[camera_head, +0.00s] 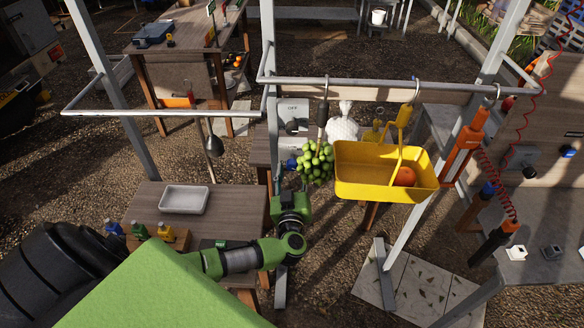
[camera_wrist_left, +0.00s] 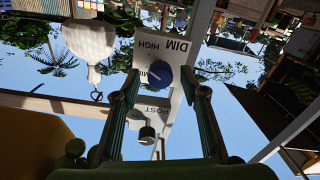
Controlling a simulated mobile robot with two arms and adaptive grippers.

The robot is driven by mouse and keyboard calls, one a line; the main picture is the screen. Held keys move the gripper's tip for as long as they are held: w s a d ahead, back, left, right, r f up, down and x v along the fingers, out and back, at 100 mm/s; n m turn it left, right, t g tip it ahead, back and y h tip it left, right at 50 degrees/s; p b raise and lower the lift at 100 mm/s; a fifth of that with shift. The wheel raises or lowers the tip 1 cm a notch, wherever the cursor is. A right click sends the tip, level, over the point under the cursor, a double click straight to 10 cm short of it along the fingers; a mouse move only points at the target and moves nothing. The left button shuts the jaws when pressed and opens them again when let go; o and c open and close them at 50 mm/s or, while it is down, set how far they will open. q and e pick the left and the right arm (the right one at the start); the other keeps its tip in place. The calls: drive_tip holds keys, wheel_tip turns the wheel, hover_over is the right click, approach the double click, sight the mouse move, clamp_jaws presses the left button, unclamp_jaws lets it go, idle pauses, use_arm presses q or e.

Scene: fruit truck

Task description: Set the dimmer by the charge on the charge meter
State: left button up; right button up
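The dimmer is a white panel in the left wrist view (camera_wrist_left: 176,48), marked DIM and HIGH, with a blue knob (camera_wrist_left: 160,73) that has a light pointer line. The lettering appears upside down. My left gripper (camera_wrist_left: 160,90) is open, with one finger on each side of the blue knob and visible gaps beside it. In the head view, my left gripper (camera_head: 290,182) points away from me beside the post, near a small blue part (camera_head: 291,163) that may be this knob. I cannot make out a charge meter reading. My right gripper is not in view.
Green grapes (camera_head: 316,163) and a yellow basket (camera_head: 385,178) hang close to the right of my left gripper. A white tray (camera_head: 183,199) lies on the wooden table (camera_head: 232,203) at left.

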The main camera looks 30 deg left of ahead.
use_arm(q)
drive_tip(key=shift+w+a, duration=0.2)
drive_tip(key=shift+w, duration=0.05)
drive_tip(key=c, duration=1.1)
